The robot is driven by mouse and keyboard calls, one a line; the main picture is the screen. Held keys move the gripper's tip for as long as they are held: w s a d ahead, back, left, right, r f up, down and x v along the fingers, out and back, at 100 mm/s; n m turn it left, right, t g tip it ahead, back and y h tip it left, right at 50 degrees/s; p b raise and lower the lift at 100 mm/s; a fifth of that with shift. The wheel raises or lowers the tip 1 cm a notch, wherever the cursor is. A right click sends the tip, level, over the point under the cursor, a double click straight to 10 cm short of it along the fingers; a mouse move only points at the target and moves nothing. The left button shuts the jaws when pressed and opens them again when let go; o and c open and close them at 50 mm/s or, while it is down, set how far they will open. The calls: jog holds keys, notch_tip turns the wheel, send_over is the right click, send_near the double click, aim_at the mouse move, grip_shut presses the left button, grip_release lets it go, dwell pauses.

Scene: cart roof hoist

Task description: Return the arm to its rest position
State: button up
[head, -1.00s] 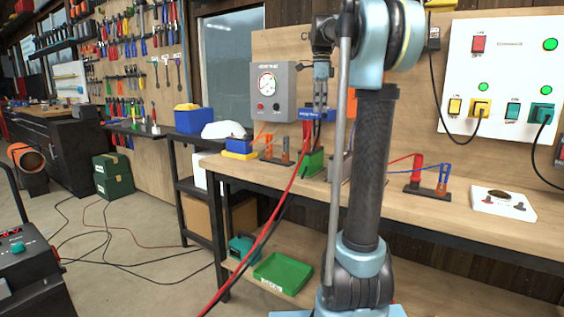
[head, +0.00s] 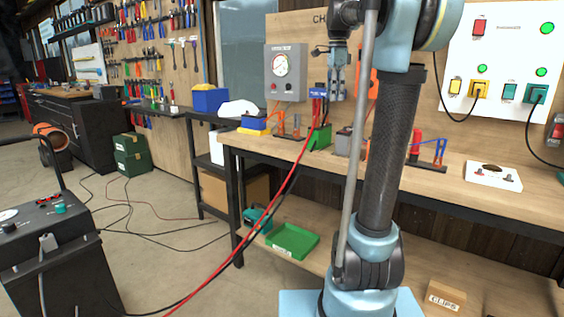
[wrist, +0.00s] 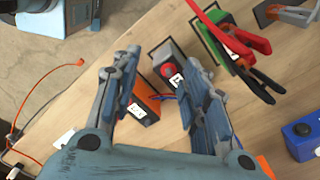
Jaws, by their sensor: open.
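My arm (head: 390,150) stands upright at the centre of the head view, with its forearm reaching left over the workbench (head: 460,180). My gripper (head: 337,85) hangs pointing down above the bench; it also shows in the wrist view (wrist: 155,85), its two fingers spread and nothing held between them. Below and between the fingers, apart from them, are an orange block (wrist: 143,108) and a dark grey block (wrist: 172,72) on the wooden top. In the wrist view, a green block (wrist: 222,35) with red and black clamps is right of the fingers.
The grey gauge box (head: 285,72) is on the back panel left of my gripper. Red and black cables (head: 262,222) run from the bench to the black cart (head: 45,235) at lower left. A blue box (wrist: 302,135) lies right in the wrist view. Floor between cart and bench holds loose cables.

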jog(key=s+f+n+t, duration=0.1)
jog(key=s+f+n, duration=0.8)
jog(key=s+f, duration=0.7)
jog(key=s+f+n+t, duration=0.1)
jog(key=s+f+n, duration=0.7)
jog(key=s+f, duration=0.7)
notch_tip(320, 180, down, 6)
jog(key=shift+s+f+n, duration=0.1)
jog(key=shift+s+n, duration=0.25)
jog(key=shift+n, duration=0.05)
